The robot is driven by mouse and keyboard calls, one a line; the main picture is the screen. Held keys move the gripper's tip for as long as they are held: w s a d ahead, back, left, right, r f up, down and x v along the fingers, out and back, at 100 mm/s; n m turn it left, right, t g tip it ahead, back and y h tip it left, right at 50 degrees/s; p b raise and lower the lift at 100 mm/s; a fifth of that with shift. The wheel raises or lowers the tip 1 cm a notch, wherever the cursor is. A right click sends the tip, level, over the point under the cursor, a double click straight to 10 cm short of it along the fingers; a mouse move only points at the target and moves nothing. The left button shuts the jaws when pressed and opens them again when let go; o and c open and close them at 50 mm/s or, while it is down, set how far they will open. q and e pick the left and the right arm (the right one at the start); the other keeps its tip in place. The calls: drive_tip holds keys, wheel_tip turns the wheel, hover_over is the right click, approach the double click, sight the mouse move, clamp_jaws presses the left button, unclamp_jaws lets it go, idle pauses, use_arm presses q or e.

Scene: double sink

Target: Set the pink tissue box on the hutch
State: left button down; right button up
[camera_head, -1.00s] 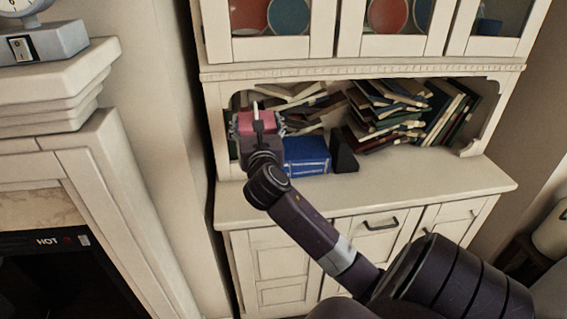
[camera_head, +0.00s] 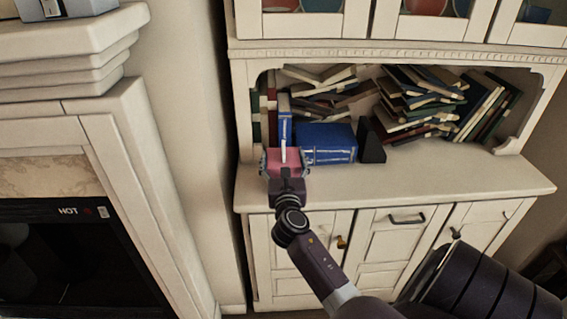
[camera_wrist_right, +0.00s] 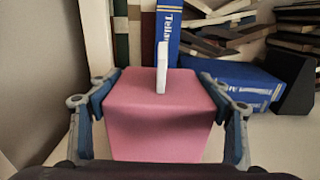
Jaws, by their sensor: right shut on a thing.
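The pink tissue box (camera_head: 284,157) has a white tissue standing up from its top. It also fills the middle of the right wrist view (camera_wrist_right: 160,115). My right gripper (camera_head: 285,166) is shut on it, with one finger on each side. The box is at the left front part of the hutch (camera_head: 400,183), in front of the books; I cannot tell whether it touches the shelf surface. The bare shelf surface shows to the right of the box in the right wrist view. My left gripper is in neither view.
An upright blue book (camera_head: 285,118) stands behind the box. A blue book lying flat (camera_head: 327,143) and a black bookend (camera_head: 371,141) are right of it. Several piled books (camera_head: 425,100) fill the back. The front right shelf is clear. A fireplace (camera_head: 75,150) stands left.

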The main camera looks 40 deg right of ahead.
drive_tip(key=shift+f, duration=0.15)
drive_tip(key=o, duration=1.2)
drive_tip(key=shift+f, duration=0.1)
drive_tip(key=shift+r, duration=0.25)
drive_tip(key=v, duration=1.2)
drive_tip(key=shift+b, duration=0.35)
